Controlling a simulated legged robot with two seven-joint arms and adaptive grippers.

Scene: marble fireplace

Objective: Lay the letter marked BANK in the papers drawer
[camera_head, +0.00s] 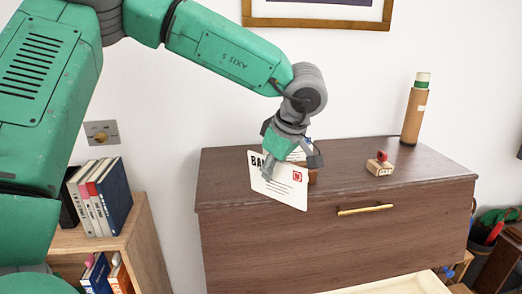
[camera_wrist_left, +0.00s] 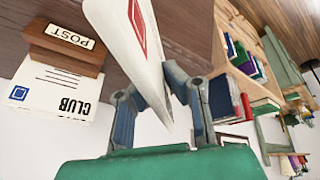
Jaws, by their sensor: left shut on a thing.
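My left gripper (camera_head: 270,170) is shut on a white letter (camera_head: 283,192) and holds it tilted in front of the cabinet's top front edge. The letters "BA" show on it, with a red stamp; the gripper hides the rest of the word. In the left wrist view the letter (camera_wrist_left: 150,62) stands nearly edge-on between the fingers (camera_wrist_left: 160,100). At the bottom of the head view a pale drawer (camera_head: 400,286) is pulled out below the cabinet front, cut off by the frame; no label shows. My right gripper is not in view.
A wooden POST holder (camera_wrist_left: 65,50) with a CLUB letter (camera_wrist_left: 50,90) stands on the dark cabinet (camera_head: 225,172). A stamp with a red knob (camera_head: 380,164) and a cardboard tube (camera_head: 415,112) stand to the right. A bookshelf (camera_head: 125,238) is at left.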

